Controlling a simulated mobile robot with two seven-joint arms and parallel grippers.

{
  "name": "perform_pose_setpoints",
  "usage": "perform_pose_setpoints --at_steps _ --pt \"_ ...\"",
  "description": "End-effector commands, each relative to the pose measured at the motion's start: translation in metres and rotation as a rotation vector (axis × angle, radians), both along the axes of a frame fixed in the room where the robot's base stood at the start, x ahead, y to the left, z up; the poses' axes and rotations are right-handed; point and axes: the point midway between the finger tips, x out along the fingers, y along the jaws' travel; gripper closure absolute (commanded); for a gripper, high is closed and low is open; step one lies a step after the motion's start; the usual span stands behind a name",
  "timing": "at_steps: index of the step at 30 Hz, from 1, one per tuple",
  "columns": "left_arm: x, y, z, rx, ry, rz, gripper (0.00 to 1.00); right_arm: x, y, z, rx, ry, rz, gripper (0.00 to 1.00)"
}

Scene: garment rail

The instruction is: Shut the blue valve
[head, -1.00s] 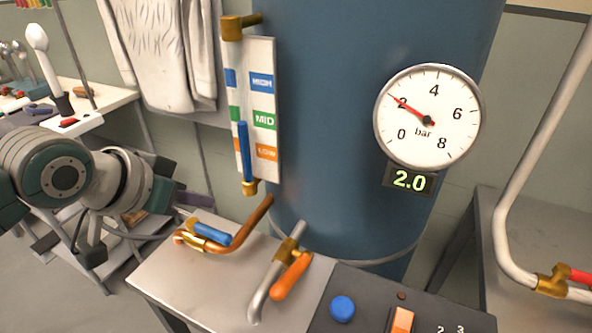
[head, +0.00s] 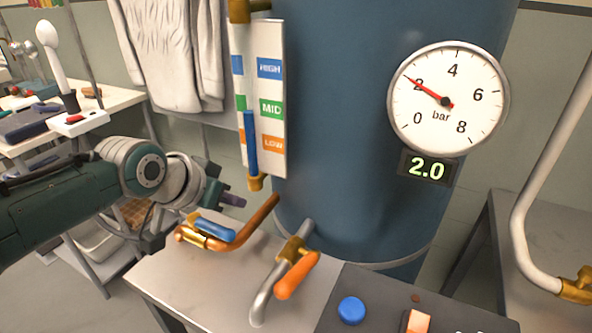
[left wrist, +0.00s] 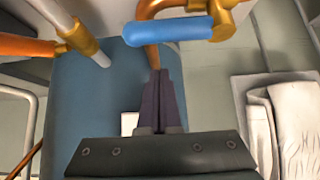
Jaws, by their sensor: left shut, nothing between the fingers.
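The blue valve is a brass body (head: 192,238) on a bent copper pipe (head: 250,223), with a blue lever handle (head: 215,230) lying roughly along the pipe. In the left wrist view the blue handle (left wrist: 168,29) runs across the top, with its brass valve body (left wrist: 224,22) at its right end. My left gripper (head: 238,201) is just above and behind the handle in the head view, apart from it. In the left wrist view its dark fingers (left wrist: 159,78) are together and empty, a little below the handle. My right gripper is out of view.
An orange-handled valve (head: 297,275) stands close to the right on the bench (head: 160,277). The blue tank (head: 345,150) rises behind, with a level gauge (head: 274,90) and a dial (head: 448,100) reading about 2 bar. A blue button (head: 351,310) is at the front.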

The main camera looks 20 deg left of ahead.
Motion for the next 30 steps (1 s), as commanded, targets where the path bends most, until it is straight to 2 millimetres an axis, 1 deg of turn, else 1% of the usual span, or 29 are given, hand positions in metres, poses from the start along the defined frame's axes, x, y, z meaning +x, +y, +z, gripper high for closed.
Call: perform_pose_setpoints --at_steps 1,2,3,6,12,25,30 --pt "0.005 -0.001 -0.009 -0.001 -0.001 -0.001 1.00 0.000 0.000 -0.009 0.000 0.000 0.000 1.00" --pt "0.005 -0.001 -0.009 0.000 0.001 -0.001 1.00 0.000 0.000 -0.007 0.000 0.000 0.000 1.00" --pt "-0.005 0.000 -0.004 0.000 0.004 -0.001 1.00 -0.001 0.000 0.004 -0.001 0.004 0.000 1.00" --pt "-0.018 0.001 -0.006 0.001 0.003 -0.001 1.00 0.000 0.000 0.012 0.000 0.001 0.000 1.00" --pt "-0.032 0.003 -0.011 0.000 0.001 0.000 1.00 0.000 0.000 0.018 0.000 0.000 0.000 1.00" --pt "-0.035 0.003 -0.012 0.001 -0.001 -0.001 1.00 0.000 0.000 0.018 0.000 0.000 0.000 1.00" --pt "-0.040 -0.003 -0.011 0.001 0.001 -0.016 1.00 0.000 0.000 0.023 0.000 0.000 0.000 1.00"
